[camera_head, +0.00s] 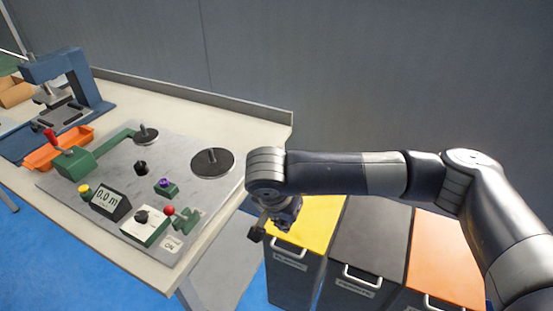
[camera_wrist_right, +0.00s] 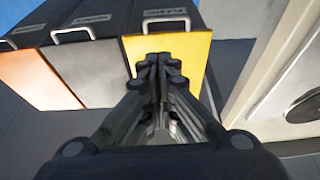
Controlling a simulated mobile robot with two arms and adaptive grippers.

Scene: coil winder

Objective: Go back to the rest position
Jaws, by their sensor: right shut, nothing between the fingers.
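My right arm comes in from the right in the head view. Its gripper (camera_head: 265,228) hangs in front of the yellow-lidded bin (camera_head: 312,220), near the table's right corner. In the right wrist view the fingers of the right gripper (camera_wrist_right: 158,62) are shut together with nothing between them. The yellow lid also shows behind the fingertips in that view (camera_wrist_right: 190,50). My left gripper is in neither view.
The worktable (camera_head: 225,115) holds the coil winder panel (camera_head: 120,165), a blue press (camera_head: 70,75) and an orange tray (camera_head: 60,148). A grey-lidded bin (camera_head: 368,235) and an orange-lidded bin (camera_head: 447,255) stand right of the yellow one. A grey wall rises behind.

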